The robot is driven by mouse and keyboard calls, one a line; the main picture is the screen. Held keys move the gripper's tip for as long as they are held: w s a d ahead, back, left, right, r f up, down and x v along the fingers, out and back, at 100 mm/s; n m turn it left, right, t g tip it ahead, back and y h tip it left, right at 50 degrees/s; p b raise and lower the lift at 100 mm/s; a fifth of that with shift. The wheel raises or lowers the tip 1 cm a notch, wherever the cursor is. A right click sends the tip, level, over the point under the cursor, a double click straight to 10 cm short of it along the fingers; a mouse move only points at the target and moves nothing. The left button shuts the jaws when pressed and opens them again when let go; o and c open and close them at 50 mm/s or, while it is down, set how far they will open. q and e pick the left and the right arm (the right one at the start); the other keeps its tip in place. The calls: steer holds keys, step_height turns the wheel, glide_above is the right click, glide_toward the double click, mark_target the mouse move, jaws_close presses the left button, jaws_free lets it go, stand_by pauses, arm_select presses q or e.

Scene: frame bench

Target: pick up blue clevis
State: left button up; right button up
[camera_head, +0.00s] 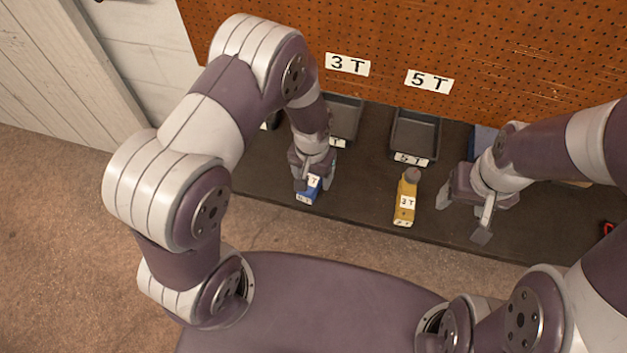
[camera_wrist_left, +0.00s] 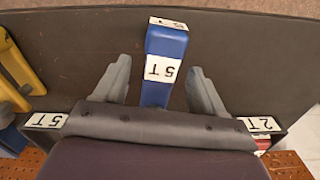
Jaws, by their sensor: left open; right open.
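The blue clevis (camera_head: 307,193) stands on the dark bench near its front edge, with a white label on it. In the left wrist view the blue clevis (camera_wrist_left: 156,93) shows a 5T label and lies between the two fingers. My left gripper (camera_head: 314,176) is open and reaches down over the clevis from behind. In the left wrist view the left gripper (camera_wrist_left: 160,66) has one finger on each side of the clevis, with gaps visible. My right gripper (camera_head: 464,218) is open and empty, over the bench to the right. The gripper hides part of the clevis in the head view.
A yellow clevis (camera_head: 406,197) labelled 3T stands between my grippers. A dark tray (camera_head: 345,115) and another tray labelled 5T (camera_head: 414,135) stand at the back against the orange pegboard (camera_head: 420,40). A blue thing (camera_head: 485,138) is partly hidden behind my right arm.

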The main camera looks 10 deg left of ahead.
mark_target(312, 177)
arm_select(q)
step_height(312, 177, down, 4)
steer(key=shift+w+r, duration=0.1)
steer(key=shift+w, duration=0.05)
jaws_close()
